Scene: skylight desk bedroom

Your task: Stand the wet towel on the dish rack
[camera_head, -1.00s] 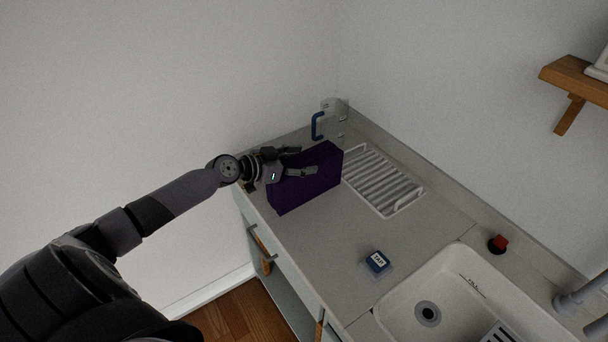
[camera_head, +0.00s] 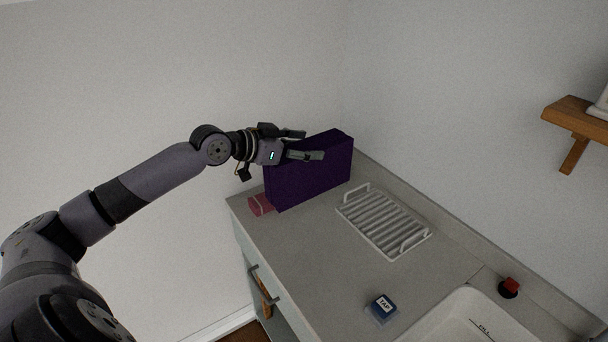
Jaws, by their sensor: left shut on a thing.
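The towel (camera_head: 310,182) is a dark purple upright slab at the back left of the counter. My left gripper (camera_head: 313,145) is shut on it near its top edge, with one finger on the near face and the other behind. The towel seems to be a little above the counter, though its underside is hard to judge. The white dish rack (camera_head: 347,213) lies on the counter just to the right of the towel, with raised slats and a low handle at each end. It is empty. My right gripper is out of view.
A pink block (camera_head: 261,205) lies by the towel's lower left end, partly hidden. A blue item labelled TAP (camera_head: 382,306) sits near the sink (camera_head: 448,318). A red and black knob (camera_head: 509,287) stands at the right. The counter middle (camera_head: 315,245) is clear.

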